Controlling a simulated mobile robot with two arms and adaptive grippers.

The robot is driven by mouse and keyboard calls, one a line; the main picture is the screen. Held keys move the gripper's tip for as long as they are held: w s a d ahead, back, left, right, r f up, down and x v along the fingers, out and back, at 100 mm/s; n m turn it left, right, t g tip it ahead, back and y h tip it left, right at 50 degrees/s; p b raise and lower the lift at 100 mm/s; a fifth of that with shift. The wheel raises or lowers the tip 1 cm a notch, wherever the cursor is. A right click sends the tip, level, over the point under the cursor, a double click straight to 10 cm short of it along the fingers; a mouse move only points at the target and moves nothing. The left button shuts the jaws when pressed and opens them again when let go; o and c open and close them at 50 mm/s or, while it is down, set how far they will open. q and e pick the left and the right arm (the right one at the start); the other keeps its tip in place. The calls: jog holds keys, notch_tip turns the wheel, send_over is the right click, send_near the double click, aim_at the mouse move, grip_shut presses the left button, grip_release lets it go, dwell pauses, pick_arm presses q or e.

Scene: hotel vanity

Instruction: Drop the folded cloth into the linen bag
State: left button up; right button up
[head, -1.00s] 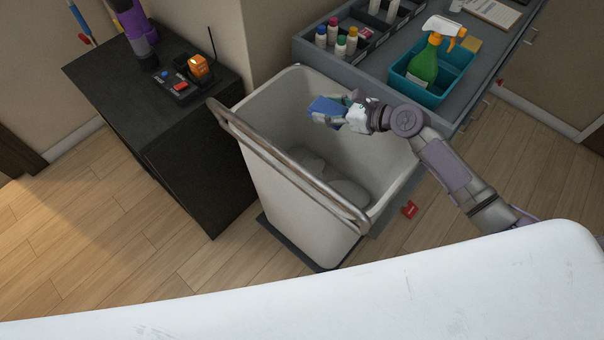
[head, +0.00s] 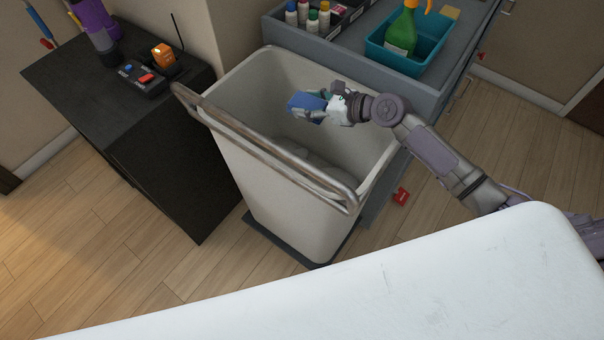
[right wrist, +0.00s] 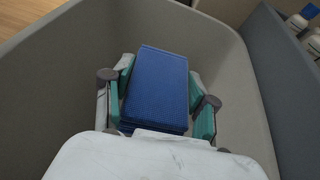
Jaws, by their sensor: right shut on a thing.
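The folded cloth is a small blue block (head: 307,101), and it also shows large in the right wrist view (right wrist: 157,84). My right gripper (head: 318,106) is shut on it; its teal-padded fingers (right wrist: 160,100) press on both sides of the cloth. The linen bag (head: 262,185) is a deep off-white bin with a metal handle bar along its near side. The gripper and cloth are over the bag's open mouth, with the bag's inner walls around them in the right wrist view. My left gripper is not in view.
A black cabinet (head: 170,165) with a handset and a small device stands left of the bag. A grey cart (head: 440,75) behind it carries bottles and a teal caddy (head: 425,60) with a green spray bottle. A white surface (head: 400,280) fills the foreground.

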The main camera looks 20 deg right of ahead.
jog(key=o, duration=1.1)
jog(key=shift+o, duration=0.2)
jog(key=shift+d, duration=0.1)
jog(key=v, duration=1.2)
